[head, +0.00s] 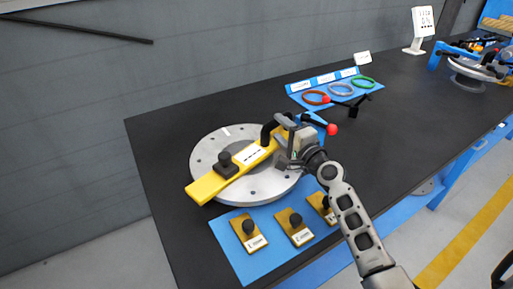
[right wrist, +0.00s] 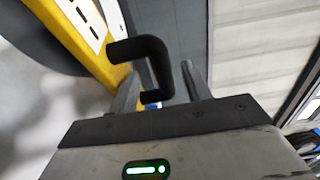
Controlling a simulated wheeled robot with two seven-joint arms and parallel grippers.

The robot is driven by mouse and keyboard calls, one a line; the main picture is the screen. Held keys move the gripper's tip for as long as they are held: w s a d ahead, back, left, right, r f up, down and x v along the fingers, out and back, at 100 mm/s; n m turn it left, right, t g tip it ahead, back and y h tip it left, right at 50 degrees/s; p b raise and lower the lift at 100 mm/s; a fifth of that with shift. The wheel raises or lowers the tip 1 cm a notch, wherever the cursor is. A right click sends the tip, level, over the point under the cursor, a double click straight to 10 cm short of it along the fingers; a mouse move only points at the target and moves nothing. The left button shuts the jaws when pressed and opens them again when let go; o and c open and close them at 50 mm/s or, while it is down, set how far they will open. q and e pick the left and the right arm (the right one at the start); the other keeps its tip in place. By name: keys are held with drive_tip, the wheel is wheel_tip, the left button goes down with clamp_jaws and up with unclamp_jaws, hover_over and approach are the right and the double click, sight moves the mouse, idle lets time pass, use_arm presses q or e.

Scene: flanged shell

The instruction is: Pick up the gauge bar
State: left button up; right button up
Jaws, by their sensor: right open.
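The gauge bar (head: 208,187) is a yellow bar lying across the round grey flange (head: 205,155) on the dark bench. It has a black knob (head: 226,162) near its left end and a black arched handle (head: 266,133) near its right end. My right gripper (head: 282,138) is at the handle end, with its jaws open. In the right wrist view the gauge bar (right wrist: 70,30) runs along the upper left, and the black handle (right wrist: 140,50) reaches between the open fingers (right wrist: 158,82). I cannot tell whether a finger touches it. My left gripper is not in view.
Several small yellow blocks with black knobs (head: 248,229) sit on a blue mat (head: 225,234) in front of the flange. A red-tipped clamp lever (head: 331,129) stands close by my right gripper. Coloured rings (head: 340,89) lie behind.

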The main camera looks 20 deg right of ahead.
sight(276, 126)
drive_tip(key=w, duration=0.2)
drive_tip(key=w+a, duration=0.1)
drive_tip(key=w, duration=0.1)
drive_tip(key=shift+r, duration=0.1)
clamp_jaws()
drive_tip(key=shift+r, duration=0.15)
